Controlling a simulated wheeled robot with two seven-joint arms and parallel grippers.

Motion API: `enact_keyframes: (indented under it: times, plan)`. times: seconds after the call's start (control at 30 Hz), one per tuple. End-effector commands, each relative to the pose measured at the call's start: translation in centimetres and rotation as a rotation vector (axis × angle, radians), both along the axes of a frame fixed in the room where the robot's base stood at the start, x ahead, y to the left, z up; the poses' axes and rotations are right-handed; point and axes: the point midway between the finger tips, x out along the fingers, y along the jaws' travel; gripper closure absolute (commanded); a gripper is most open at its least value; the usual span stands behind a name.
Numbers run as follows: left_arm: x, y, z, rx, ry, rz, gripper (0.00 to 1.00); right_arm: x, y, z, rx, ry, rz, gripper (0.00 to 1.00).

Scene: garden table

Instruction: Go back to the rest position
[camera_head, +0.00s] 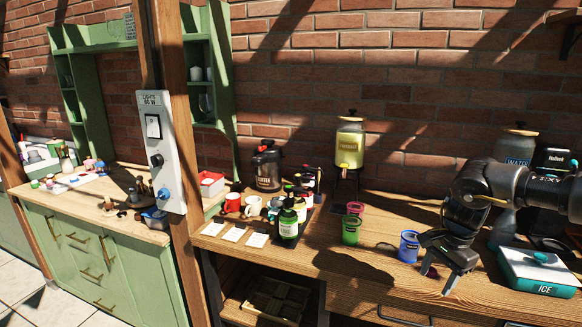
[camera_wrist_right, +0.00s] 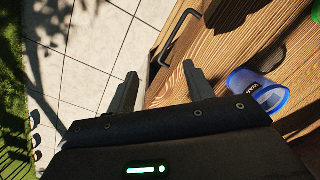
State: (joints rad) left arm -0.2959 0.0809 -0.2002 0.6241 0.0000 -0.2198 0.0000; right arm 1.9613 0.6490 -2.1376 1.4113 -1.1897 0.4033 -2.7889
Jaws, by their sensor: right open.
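My right gripper (camera_head: 447,272) is open and empty near the front edge of the wooden table (camera_head: 375,280), in the right part of the head view. In the right wrist view its two fingers (camera_wrist_right: 160,88) stand apart with nothing between them, over the table edge and the tiled floor. A blue cup (camera_head: 409,246) stands on the table just left of the gripper, apart from it; it also shows in the wrist view (camera_wrist_right: 270,95). My left gripper is not in view.
A green cup (camera_head: 351,229), a green bottle (camera_head: 288,222) and several mugs stand further left. A drink dispenser (camera_head: 349,142) stands at the back. A teal ice box (camera_head: 538,270) is right of my right gripper. The front middle of the table is clear.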

Motion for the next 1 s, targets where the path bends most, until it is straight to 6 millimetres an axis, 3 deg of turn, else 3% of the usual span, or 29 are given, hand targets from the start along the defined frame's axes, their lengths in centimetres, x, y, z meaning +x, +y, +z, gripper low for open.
enact_keyframes:
  times: [0.17,0.37,0.5,0.63,0.7,0.83,0.97,1.0]
  plan:
    - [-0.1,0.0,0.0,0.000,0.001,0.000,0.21,1.8,5.3,-4.0,0.110,0.005,-0.128,0.48]
    - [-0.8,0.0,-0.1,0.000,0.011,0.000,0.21,3.5,13.7,-10.2,0.320,0.063,-0.403,0.48]
    - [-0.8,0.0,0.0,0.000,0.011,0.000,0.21,4.0,20.2,-15.3,0.521,0.180,-0.724,0.48]
    - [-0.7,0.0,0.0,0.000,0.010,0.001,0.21,3.8,25.0,-20.5,0.697,0.352,-1.097,0.48]
    - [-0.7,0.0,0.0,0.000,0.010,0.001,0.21,3.5,26.5,-23.2,0.774,0.459,-1.311,0.48]
    - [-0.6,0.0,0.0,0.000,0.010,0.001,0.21,2.1,27.7,-29.2,0.879,0.679,-1.744,0.48]
    - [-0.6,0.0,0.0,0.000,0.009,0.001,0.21,-1.3,26.4,-37.3,0.932,0.929,-2.279,0.48]
    - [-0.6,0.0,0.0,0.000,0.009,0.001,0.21,-3.0,25.5,-40.0,0.933,1.002,-2.455,0.48]
